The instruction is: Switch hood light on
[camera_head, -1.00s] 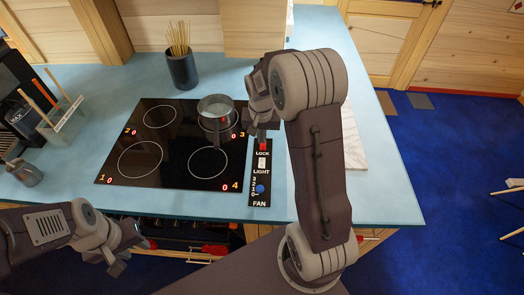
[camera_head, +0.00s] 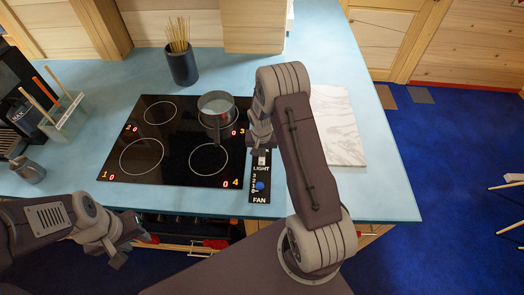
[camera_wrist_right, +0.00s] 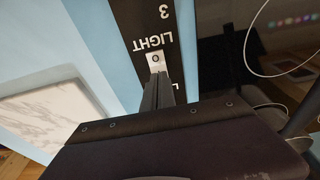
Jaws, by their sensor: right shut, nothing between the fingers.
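The black control panel (camera_head: 260,186) lies on the counter right of the cooktop, with LIGHT and FAN labels and a blue fan knob (camera_head: 260,187). The small white light switch (camera_head: 262,161) sits just above the LIGHT label. In the right wrist view the switch (camera_wrist_right: 155,60) shows a 0 mark. My right gripper (camera_head: 262,150) is shut and empty, its tips right at the switch; I cannot tell whether they touch it. The fingers (camera_wrist_right: 157,88) hide part of the panel. My left gripper (camera_head: 126,246) looks open and empty, in front of the counter.
A grey pot (camera_head: 217,106) stands on the black cooktop (camera_head: 180,172). A marble board (camera_head: 338,125) lies right of my right arm. A dark utensil cup (camera_head: 182,68) stands behind the cooktop. The counter front between cooktop and edge is clear.

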